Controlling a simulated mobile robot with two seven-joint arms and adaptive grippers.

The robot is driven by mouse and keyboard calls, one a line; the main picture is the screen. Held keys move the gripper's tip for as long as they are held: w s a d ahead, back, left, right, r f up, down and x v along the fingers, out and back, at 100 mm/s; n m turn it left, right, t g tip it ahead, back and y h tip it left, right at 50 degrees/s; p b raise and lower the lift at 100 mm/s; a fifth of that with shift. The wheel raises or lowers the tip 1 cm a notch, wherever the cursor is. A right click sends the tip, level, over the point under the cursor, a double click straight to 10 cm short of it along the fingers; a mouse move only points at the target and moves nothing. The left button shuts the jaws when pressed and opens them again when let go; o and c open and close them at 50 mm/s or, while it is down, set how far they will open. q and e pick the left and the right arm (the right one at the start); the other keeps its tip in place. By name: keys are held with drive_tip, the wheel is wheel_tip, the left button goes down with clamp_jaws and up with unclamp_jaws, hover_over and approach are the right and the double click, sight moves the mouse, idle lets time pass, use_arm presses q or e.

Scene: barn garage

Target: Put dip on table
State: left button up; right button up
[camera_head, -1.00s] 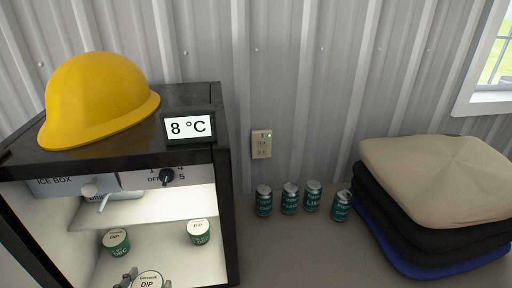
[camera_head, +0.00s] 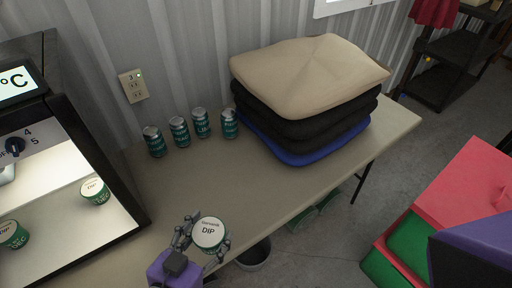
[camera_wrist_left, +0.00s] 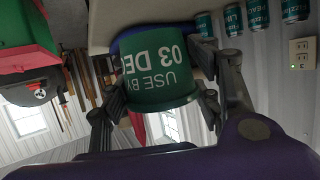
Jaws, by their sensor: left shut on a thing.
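My left gripper (camera_head: 201,246) is shut on a green dip tub (camera_head: 209,232) with a white lid marked DIP. In the head view it holds the tub upright by the front edge of the table (camera_head: 185,205); I cannot tell whether the tub touches the table. In the left wrist view the tub (camera_wrist_left: 156,74) sits between the two fingers and appears upside down. Two other dip tubs (camera_head: 94,190) (camera_head: 12,234) stand inside the lit fridge (camera_head: 112,165) at the left. My right gripper is not in view.
Several green cans (camera_head: 180,131) stand along the wall at the back of the table. The tabletop between cans and front edge is clear. A grey bucket (camera_head: 255,258) stands below, and red and green boxes (camera_head: 458,190) are at the right.

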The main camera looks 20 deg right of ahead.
use_arm(q)
drive_tip(key=shift+w+a+f, duration=0.1)
drive_tip(key=shift+w+f, duration=0.05)
drive_tip(key=shift+w, duration=0.3)
drive_tip(key=w+f, duration=0.3)
drive_tip(key=w, duration=0.1)
drive_tip(key=w+d+f, duration=0.1)
drive_tip(key=w+f, duration=0.1)
drive_tip(key=w, duration=0.2)
drive_tip(key=w+f, duration=0.3)
drive_tip(key=w, duration=0.1)
drive_tip(key=shift+w+d+f, duration=0.1)
drive_tip(key=shift+d+f, duration=0.15)
drive_tip(key=shift+f, duration=0.1)
drive_tip(key=shift+w+f, duration=0.35)
drive_tip(key=shift+f, duration=0.05)
wheel_tip(320, 180, down, 3)
drive_tip(key=shift+w+f+b, duration=0.1)
drive_tip(key=shift+f+b, duration=0.05)
drive_tip(key=shift+b, duration=0.4)
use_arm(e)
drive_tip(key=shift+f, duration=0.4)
use_arm(q)
drive_tip(key=shift+f, duration=0.25)
drive_tip(key=o, duration=1.3)
drive_tip(key=shift+r, duration=0.1)
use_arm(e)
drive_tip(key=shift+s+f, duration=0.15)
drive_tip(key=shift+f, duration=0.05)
